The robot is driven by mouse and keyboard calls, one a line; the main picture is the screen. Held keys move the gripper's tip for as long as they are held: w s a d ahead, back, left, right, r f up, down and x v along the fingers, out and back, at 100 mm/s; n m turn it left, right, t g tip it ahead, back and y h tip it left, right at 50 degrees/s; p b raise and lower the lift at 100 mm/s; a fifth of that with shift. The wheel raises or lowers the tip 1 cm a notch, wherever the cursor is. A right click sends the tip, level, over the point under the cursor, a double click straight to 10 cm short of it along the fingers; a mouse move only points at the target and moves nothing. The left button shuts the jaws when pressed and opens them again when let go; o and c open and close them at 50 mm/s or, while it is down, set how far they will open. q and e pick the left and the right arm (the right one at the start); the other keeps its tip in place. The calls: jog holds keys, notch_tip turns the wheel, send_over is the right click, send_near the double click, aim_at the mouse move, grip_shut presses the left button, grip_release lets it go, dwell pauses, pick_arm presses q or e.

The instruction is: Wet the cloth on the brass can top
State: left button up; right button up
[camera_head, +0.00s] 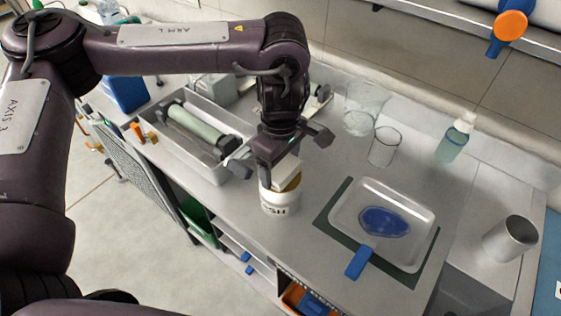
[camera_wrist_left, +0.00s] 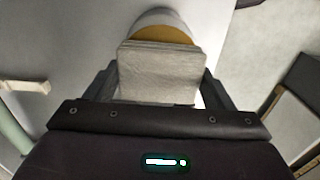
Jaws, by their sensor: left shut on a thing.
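The can (camera_head: 279,201) is white with dark lettering and a brass-coloured top (camera_head: 291,185). It stands on the bench below my left arm. My left gripper (camera_head: 281,168) is over the can and shut on the folded pale cloth (camera_head: 287,171). In the left wrist view the cloth (camera_wrist_left: 159,72) sits between the two fingers and covers part of the brass top (camera_wrist_left: 165,33). I cannot tell whether the cloth touches the top. My right gripper is not in view.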

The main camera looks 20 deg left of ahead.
aim_at(280, 165)
pick_arm(q)
jog(key=shift+f+b, duration=0.45)
jog(key=shift+f, duration=0.25)
dwell(0.6)
dwell(0.5)
notch_tip(280, 165, up, 7)
jog(key=p, duration=0.7)
jog(key=shift+r, duration=0.1)
dwell(0.3)
